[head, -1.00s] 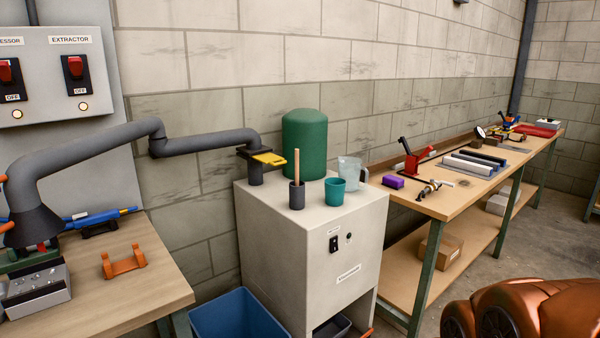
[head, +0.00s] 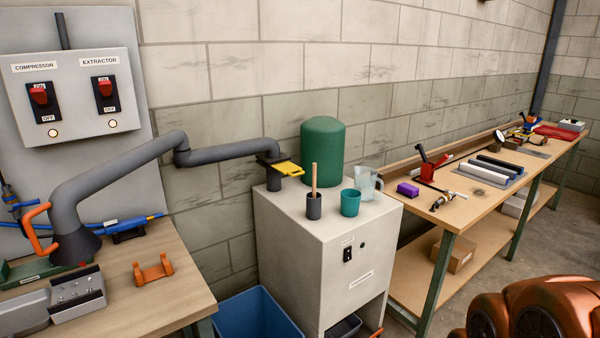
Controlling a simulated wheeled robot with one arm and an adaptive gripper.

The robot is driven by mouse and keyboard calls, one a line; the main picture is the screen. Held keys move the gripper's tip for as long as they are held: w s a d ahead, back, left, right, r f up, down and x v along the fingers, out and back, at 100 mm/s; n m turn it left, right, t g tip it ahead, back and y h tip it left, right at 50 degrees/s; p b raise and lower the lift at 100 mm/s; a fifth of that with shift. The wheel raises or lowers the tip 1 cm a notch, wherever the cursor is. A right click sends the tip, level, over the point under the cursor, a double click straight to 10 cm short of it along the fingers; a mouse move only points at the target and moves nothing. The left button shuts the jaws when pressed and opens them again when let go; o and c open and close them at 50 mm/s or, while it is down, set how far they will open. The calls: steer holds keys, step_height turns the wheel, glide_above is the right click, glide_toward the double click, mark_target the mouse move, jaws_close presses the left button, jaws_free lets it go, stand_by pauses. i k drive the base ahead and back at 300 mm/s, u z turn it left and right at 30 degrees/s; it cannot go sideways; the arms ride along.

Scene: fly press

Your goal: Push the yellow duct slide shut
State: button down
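The yellow duct slide (head: 287,167) is a flat plate set in a dark gate frame on the grey duct (head: 220,152). It lies roughly level and sticks out to the right of the frame, over the pale cabinet (head: 325,240). The duct comes down through this gate onto the cabinet top. How far the slide reaches inside the duct is hidden. My gripper is not in view, and nothing is seen touching the slide.
A green tank (head: 323,150), a dark pot with a wooden stick (head: 314,206), a teal cup (head: 350,203) and a clear jug (head: 367,182) stand close to the slide. A blue bin (head: 255,318) sits below. A copper-coloured rounded body (head: 535,305) fills the lower right.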

mark_target(286, 167)
steer(key=z, duration=0.05)
steer(key=k, duration=0.55)
steer(key=u, duration=0.95)
steer(key=i, duration=1.25)
steer(key=u, duration=0.15)
